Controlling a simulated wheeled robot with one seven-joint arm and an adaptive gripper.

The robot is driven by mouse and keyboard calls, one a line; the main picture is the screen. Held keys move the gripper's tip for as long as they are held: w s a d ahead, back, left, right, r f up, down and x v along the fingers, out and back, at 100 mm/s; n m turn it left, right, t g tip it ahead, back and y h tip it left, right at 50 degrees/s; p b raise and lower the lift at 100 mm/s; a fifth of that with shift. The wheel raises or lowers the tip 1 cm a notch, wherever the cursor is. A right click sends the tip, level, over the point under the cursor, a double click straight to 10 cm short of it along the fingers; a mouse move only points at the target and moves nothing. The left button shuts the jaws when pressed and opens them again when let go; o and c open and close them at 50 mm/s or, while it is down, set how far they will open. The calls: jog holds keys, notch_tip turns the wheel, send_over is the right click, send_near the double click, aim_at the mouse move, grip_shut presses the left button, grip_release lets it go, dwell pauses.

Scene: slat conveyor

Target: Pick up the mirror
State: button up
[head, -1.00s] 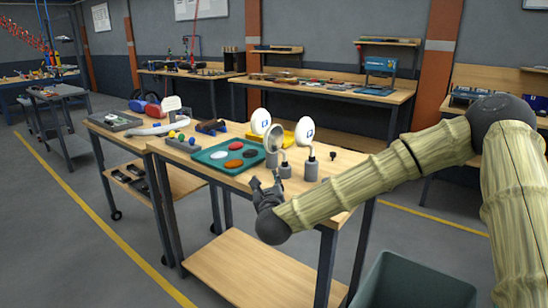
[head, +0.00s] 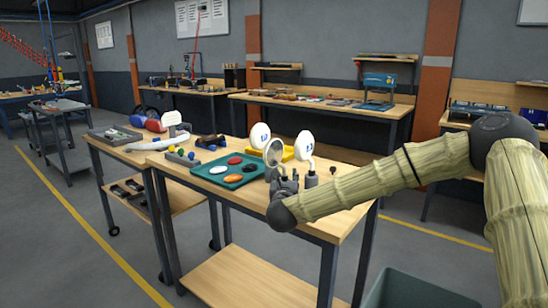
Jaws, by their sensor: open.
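A round grey-faced disc that looks like the mirror (head: 273,152) stands upright near the right end of the wooden table (head: 340,198). Its lower part is hidden behind my gripper. My gripper (head: 284,180) is open at the table's front edge, just in front of and below the mirror. I cannot tell whether the fingers touch it. A grey base with a curved neck (head: 311,179) stands just right of my gripper.
Two white discs with blue marks, left (head: 261,133) and right (head: 304,144), stand behind the mirror. A green tray (head: 205,175) with coloured ovals lies to the left. A small dark knob (head: 333,170) stands to the right. A grey-green bin (head: 420,290) is at the lower right.

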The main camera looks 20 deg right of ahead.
aim_at(285, 174)
jog(key=shift+x, duration=1.9)
jog(key=shift+c, duration=0.2)
grip_shut()
